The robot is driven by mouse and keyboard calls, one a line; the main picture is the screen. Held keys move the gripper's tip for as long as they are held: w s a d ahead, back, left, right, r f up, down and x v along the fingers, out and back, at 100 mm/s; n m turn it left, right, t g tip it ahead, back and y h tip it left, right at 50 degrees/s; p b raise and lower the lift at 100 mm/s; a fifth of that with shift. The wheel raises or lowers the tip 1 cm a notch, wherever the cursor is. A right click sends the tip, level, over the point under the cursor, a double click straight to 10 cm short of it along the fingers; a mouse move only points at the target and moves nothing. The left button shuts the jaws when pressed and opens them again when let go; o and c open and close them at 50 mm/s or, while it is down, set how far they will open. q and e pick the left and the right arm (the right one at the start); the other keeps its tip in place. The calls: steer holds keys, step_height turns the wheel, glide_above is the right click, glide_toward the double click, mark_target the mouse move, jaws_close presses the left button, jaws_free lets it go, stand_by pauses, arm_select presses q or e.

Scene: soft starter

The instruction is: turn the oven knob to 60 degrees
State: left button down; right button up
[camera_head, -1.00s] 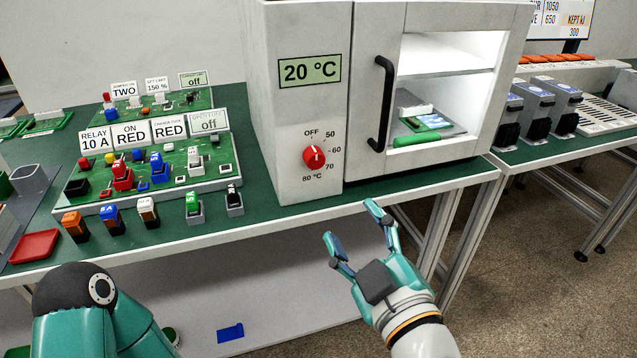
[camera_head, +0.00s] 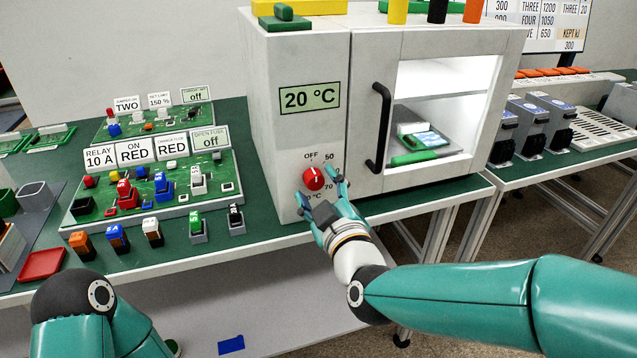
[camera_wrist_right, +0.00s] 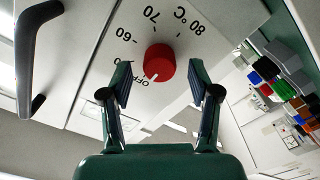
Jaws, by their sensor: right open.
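The oven (camera_head: 300,140) has a red knob (camera_head: 314,178) on its front panel, below a display that reads 20 °C. In the right wrist view the white mark on the knob (camera_wrist_right: 159,62) points toward OFF. The scale has 50, 60, 70 and 80 °C marks. My right gripper (camera_head: 318,187) is open at the panel, with one finger on each side of the knob. In the right wrist view both fingers (camera_wrist_right: 161,80) stand apart from the knob, with gaps beside it. My left arm shows at the lower left, but its gripper is out of view.
The oven's door handle (camera_head: 380,128) is to the right of the knob. Behind the door window, a green-handled tray (camera_head: 415,158) lies in the lit chamber. A circuit board (camera_head: 150,200) with colored parts stands to the left on the green bench.

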steer(key=shift+w+a, duration=0.25)
steer(key=shift+w, duration=0.45)
